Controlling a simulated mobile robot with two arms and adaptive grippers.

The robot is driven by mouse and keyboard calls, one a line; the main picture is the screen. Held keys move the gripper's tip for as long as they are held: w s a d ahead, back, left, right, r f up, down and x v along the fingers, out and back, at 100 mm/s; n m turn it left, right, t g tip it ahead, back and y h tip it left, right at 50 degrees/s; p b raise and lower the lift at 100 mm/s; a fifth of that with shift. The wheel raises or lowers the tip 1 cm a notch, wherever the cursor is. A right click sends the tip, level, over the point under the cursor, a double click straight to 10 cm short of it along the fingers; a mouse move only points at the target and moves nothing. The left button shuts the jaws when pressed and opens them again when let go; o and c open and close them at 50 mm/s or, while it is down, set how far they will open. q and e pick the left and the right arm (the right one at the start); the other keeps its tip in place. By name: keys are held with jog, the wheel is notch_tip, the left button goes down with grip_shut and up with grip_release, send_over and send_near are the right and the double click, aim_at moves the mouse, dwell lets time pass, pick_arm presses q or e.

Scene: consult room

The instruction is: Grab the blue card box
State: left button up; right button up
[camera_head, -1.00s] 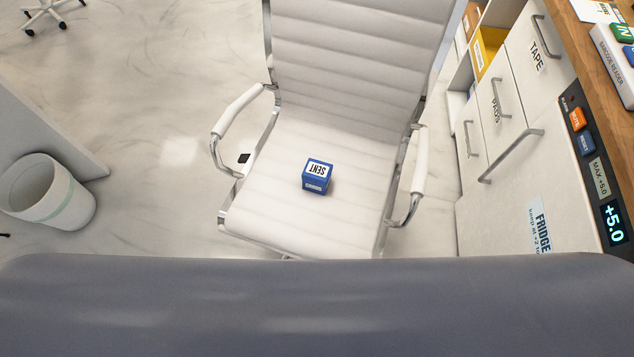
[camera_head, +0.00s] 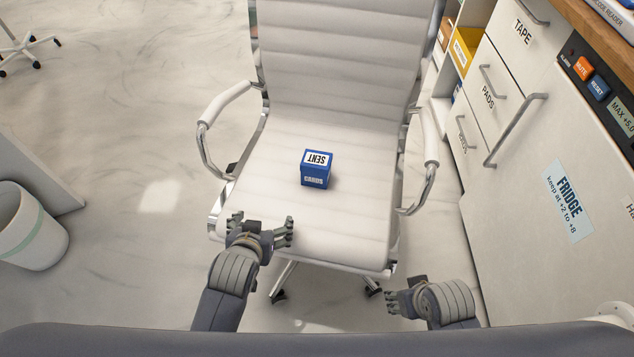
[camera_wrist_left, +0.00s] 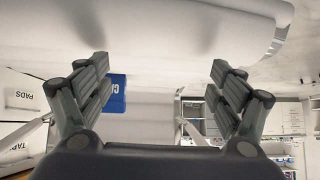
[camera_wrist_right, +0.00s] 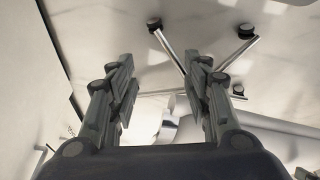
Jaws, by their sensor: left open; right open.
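The blue card box (camera_head: 315,175) sits on the white chair seat (camera_head: 350,222), with a white label on top reading SENT and CARDS on its front. In the left wrist view the blue box (camera_wrist_left: 114,98) is partly hidden behind a finger of my left gripper. My left gripper (camera_head: 262,222) is open and empty at the front left of the seat, short of the box and to its left. My right gripper (camera_head: 402,292) is open and empty, in front of the seat at its right. In the right wrist view my right gripper (camera_wrist_right: 160,75) has only floor and the chair base between its fingers.
The chair has armrests on the left (camera_head: 222,103) and right (camera_head: 430,135), and a tall backrest (camera_head: 345,60). A cabinet with drawers and a fridge door (camera_head: 545,150) stands at the right. A white bin (camera_head: 28,240) stands at the left. The floor left of the chair is clear.

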aim_at(316, 164)
pick_arm(q)
jog(key=w+d+r+t, duration=0.1)
jog(key=w+d, duration=0.1)
jog(key=d, duration=0.1)
jog(key=w+d+r+m+t+h, duration=0.1)
jog(key=w+d, duration=0.2)
jog(key=d, duration=0.1)
jog(key=w+d+r+t+h, duration=0.1)
jog(key=w+d, duration=0.2)
jog(key=shift+d+r+t, duration=0.2)
jog(key=shift+r+t, duration=0.1)
jog(key=shift+r, duration=0.05)
pick_arm(e)
notch_tip(316, 164, down, 5)
pick_arm(q)
jog(key=b+x, duration=0.1)
jog(key=x, duration=0.3)
jog(key=shift+w+d+f, duration=0.1)
jog(key=shift+w, duration=0.15)
jog(key=shift+b+x, duration=1)
jog(key=shift+x, duration=2.05)
pick_arm(e)
jog(key=w+v, duration=0.1)
jog(key=v, duration=1)
jog(key=shift+w+r, duration=0.15)
pick_arm(q)
jog(key=shift+r, duration=0.25)
jog(key=c, duration=1.3)
